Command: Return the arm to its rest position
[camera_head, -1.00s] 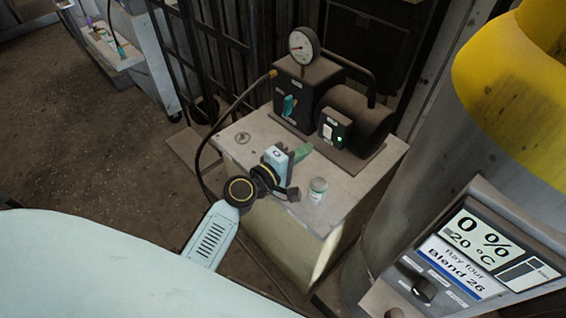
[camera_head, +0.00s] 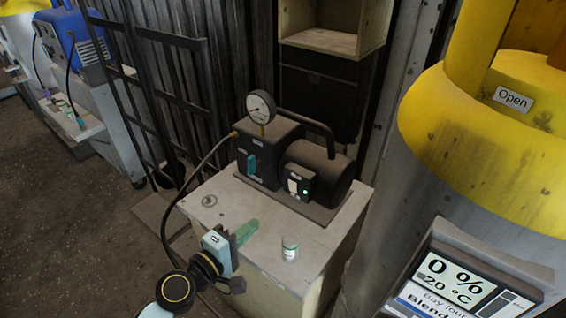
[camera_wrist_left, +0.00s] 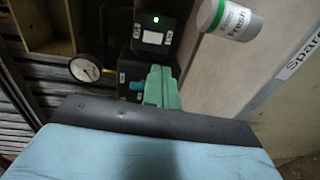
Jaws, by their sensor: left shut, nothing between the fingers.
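My left arm comes in from the bottom of the head view, with my left gripper (camera_head: 246,231) over the front left of a pale bench top (camera_head: 325,236). Its green fingers are shut with nothing between them. They also show in the left wrist view (camera_wrist_left: 161,88), pointing toward the pump. My right gripper is not in view.
A dark pump (camera_head: 318,175) with a gauge (camera_head: 260,107), teal lever (camera_head: 252,164) and green light stands at the bench's back. A black hose (camera_head: 176,210) runs down the left side. A grey tank with a yellow top (camera_head: 440,120) and display (camera_head: 465,280) stands right.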

